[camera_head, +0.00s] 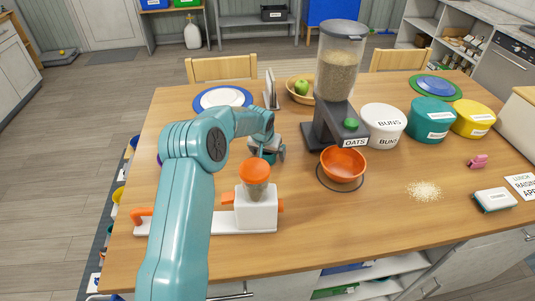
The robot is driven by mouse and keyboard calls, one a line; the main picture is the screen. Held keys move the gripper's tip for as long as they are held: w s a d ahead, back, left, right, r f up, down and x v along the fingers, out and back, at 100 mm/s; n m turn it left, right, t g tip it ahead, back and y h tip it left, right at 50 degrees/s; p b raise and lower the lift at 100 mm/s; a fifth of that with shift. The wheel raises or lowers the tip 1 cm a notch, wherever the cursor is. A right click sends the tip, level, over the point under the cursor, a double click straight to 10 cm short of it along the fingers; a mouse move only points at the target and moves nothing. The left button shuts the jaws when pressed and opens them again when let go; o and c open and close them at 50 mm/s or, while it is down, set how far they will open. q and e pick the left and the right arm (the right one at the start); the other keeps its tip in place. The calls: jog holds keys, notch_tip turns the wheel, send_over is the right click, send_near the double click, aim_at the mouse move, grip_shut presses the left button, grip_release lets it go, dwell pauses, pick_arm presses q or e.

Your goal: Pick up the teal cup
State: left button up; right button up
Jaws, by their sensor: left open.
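My left arm reaches in from the bottom left, and its gripper (267,154) points down over the table, left of the grain dispenser. The gripper is open. A small teal shape shows between and below its fingers; it may be the teal cup, but the gripper covers most of it and I cannot tell whether they touch. A larger teal tub (431,120) with a label stands at the right. My right gripper is not in view.
A grain dispenser (337,75) marked OATS stands over an orange bowl (343,163). A white device with an orange top (257,207) stands in front of my gripper. A white tub (383,121), a yellow tub (473,117) and spilled grain (424,190) are at the right. The front middle is clear.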

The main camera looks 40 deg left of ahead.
pick_arm(q)
jog(key=shift+s+d+r, duration=0.1)
jog(key=c, duration=1)
